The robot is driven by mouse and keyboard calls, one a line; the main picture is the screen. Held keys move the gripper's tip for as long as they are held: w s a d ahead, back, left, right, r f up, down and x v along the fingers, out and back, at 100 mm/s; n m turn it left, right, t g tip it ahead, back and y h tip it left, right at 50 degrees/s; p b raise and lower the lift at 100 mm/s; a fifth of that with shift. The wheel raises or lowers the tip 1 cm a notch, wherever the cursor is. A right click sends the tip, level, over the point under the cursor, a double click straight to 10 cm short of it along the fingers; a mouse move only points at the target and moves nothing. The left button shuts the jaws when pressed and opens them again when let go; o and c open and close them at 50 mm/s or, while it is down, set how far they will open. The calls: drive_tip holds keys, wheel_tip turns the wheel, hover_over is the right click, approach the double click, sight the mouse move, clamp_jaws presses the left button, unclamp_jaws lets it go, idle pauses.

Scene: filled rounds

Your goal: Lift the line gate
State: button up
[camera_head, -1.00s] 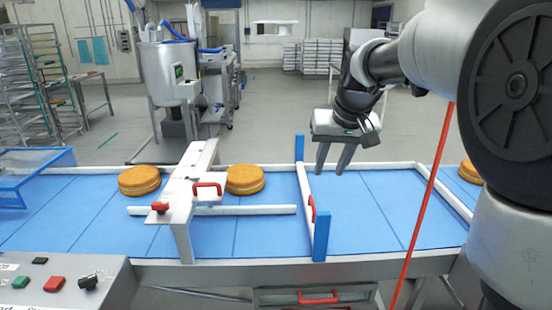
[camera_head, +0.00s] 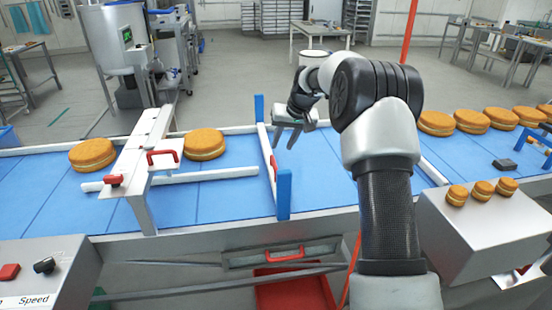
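The line gate appears to be the white bar (camera_head: 265,138) that lies across the blue conveyor between two blue posts (camera_head: 284,194). A red handle (camera_head: 274,168) is on the bar, partly seen edge-on. The bar sits low, close to the belt. My gripper (camera_head: 286,138) is just right of the bar, near its far half, with its fingers pointing down. The fingers are apart with nothing between them. I cannot tell how high the fingertips are above the belt; they look clear of the handle.
A white bridge (camera_head: 146,150) with red handles spans the belt at left. Filled rounds lie on either side of it (camera_head: 92,155) (camera_head: 205,144). More rounds (camera_head: 471,121) line the belt at right. A grey box (camera_head: 480,220) with small rounds stands front right. The belt beside the gate is clear.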

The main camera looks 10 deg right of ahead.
sight(274, 162)
drive_tip(key=x, duration=0.9)
drive_tip(key=shift+w+f+p, duration=0.1)
drive_tip(key=shift+f+p, duration=0.25)
drive_tip(key=shift+p, duration=0.05)
drive_tip(key=shift+c, duration=0.4)
clamp_jaws()
